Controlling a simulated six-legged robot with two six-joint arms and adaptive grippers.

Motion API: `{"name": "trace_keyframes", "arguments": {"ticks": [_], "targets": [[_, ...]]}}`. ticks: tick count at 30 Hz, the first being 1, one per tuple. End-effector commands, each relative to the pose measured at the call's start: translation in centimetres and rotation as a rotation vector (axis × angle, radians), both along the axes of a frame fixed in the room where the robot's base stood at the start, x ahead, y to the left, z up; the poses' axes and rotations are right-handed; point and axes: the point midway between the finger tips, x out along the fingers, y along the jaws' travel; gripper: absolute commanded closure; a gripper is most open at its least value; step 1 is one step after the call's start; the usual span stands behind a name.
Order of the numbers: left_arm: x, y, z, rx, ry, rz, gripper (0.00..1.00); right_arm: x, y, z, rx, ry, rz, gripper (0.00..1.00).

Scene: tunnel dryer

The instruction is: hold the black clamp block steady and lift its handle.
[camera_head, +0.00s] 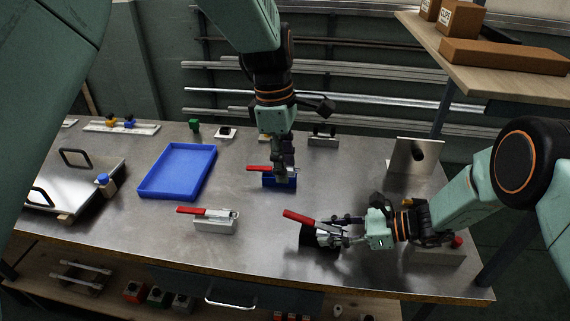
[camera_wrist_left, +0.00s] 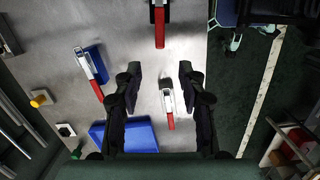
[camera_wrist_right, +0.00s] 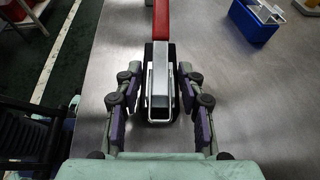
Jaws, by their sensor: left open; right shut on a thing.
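The black clamp block (camera_head: 308,240) stands at the front right of the metal table, its red handle (camera_head: 298,217) pointing left. My right gripper (camera_head: 338,232) is shut on the block from the right. In the right wrist view the black block (camera_wrist_right: 158,112) sits between the fingers, with the red handle (camera_wrist_right: 161,18) beyond. My left gripper (camera_head: 281,172) points down and is open and empty, near the blue clamp block (camera_head: 270,182). In the left wrist view the red handle (camera_wrist_left: 159,32) of the black block is at the top, beyond the open fingers (camera_wrist_left: 160,75).
A white clamp block (camera_head: 214,226) with a red handle stands left of the black one. A blue tray (camera_head: 150,190) lies at the left. An upright metal plate (camera_head: 405,158) and a grey box with a red button (camera_head: 457,242) are at the right.

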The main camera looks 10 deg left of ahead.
Motion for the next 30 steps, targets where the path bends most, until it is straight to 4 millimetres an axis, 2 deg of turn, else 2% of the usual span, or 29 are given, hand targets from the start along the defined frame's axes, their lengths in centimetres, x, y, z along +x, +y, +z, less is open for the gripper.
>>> {"name": "trace_keyframes", "arguments": {"ticks": [9,14,21,30], "targets": [[-0.2,2.9,-2.0,-0.163,0.055,0.095,0.59,0.0,0.0,-0.1,-0.001,0.001,0.0,1.0],[0.0,3.9,-2.6,-0.265,0.041,0.07,0.59,0.0,0.0,-0.1,-0.001,0.0,0.0,1.0],[0.1,3.3,-3.2,-0.275,0.013,-0.001,0.59,0.0,0.0,-0.1,-0.001,0.001,0.0,1.0],[0.0,1.4,-7.9,-0.273,0.016,-0.001,0.59,0.0,0.0,-0.1,-0.001,0.0,0.0,1.0]]}}
